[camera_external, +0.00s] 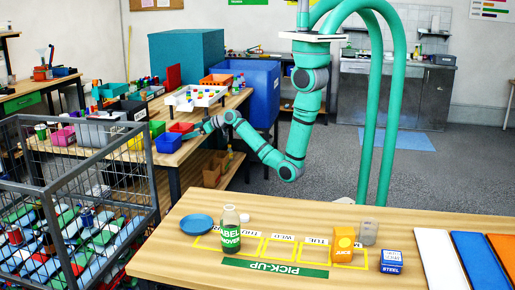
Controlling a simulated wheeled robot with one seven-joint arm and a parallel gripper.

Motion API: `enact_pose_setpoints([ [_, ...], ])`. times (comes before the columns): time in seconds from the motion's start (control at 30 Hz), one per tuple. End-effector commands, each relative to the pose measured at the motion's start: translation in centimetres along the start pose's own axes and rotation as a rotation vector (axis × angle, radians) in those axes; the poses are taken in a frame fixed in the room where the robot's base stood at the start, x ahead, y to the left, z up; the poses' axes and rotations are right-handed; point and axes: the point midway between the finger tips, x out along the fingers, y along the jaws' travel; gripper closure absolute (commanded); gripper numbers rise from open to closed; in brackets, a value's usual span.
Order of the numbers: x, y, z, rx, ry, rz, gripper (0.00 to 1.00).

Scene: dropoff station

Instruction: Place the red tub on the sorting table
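A small red tub (181,128) sits on the wooden table at the back left, just behind a blue tub (168,142) near the table's edge. The wooden table (186,155) holds several coloured tubs; no label in view tells whether it is the sorting table. My gripper (193,134) is at the end of the teal arm, reaching left over this table's edge, right beside the red and blue tubs. It is too small to tell whether its fingers are open or shut, or whether they touch the red tub.
A white tray (179,101) with small items and an orange tub (216,79) stand farther back. A metal cage (145,175) full of items stands at the left. The pick-up table (180,262) in front holds a bottle (230,238), a blue plate (197,224) and boxes.

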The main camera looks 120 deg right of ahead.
Motion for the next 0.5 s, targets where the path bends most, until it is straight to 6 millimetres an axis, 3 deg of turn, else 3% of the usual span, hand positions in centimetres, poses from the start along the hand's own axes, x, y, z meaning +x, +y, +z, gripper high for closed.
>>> enact_pose_setpoints([
  [0.23, -1.1, 0.0, -0.3, 0.0, 0.0, 0.0, 0.0],
  [0.5, -6.3, 0.0, -0.3, 0.0, 0.001, 0.001, 0.0],
])
